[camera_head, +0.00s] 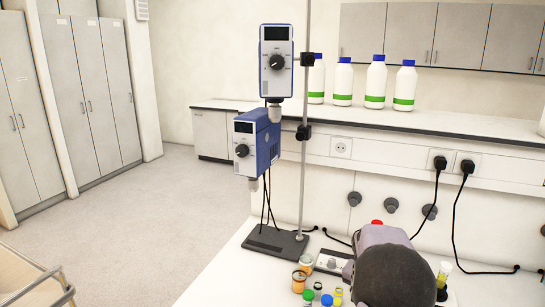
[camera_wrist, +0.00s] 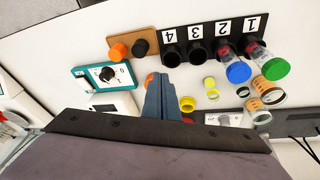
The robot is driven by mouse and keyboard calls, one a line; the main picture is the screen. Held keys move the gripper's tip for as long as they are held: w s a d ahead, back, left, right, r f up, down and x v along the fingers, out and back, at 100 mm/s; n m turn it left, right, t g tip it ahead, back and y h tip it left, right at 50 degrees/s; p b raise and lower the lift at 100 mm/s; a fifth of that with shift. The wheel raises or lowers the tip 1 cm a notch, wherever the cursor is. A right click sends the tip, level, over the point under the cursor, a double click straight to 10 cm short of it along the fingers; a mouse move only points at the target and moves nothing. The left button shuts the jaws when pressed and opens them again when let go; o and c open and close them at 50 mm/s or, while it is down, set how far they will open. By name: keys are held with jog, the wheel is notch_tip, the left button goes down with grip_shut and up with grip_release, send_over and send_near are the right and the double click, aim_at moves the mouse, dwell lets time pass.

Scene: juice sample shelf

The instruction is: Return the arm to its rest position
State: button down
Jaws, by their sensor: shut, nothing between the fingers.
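My arm (camera_head: 395,270) shows at the lower right of the head view, above the bench, and hides part of it. My gripper (camera_wrist: 160,88) shows in the wrist view as two blue-grey fingers together, shut and empty. It points over the bench top, below the black numbered rack (camera_wrist: 210,27) in that picture. A blue-capped tube (camera_wrist: 238,72) and a green-capped tube (camera_wrist: 276,67) stand in the rack at positions 2 and 1. Positions 3 and 4 look dark and empty. The gripper's fingertips are hidden from the head view.
A teal device (camera_wrist: 90,78) and a brown holder (camera_wrist: 122,40) lie left of the rack. Yellow caps (camera_wrist: 188,103) and orange-banded jars (camera_wrist: 268,90) are to the right. A stirrer stand (camera_head: 275,241) with a tall rod stands at the bench's left. White bottles (camera_head: 375,85) line the shelf.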

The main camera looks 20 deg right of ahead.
jog(key=s+a+n+y, duration=0.15)
jog(key=a+n, duration=0.45)
jog(key=a, duration=1.3)
jog(key=s+a+f+n+y, duration=0.2)
jog(key=s+a+n, duration=0.5)
jog(key=s+a, duration=0.5)
notch_tip(320, 180, down, 14)
jog(key=w+a+b, duration=0.1)
jog(key=a+b, duration=0.1)
jog(key=b, duration=1.1)
jog(key=shift+w+r+g, duration=0.25)
jog(key=shift+w+g, duration=0.05)
jog(key=shift+w, duration=0.05)
jog(key=shift+f, duration=0.1)
notch_tip(320, 180, down, 22)
jog(key=b, duration=2.2)
jog(key=shift+f+b, duration=0.15)
jog(key=shift+b, duration=0.15)
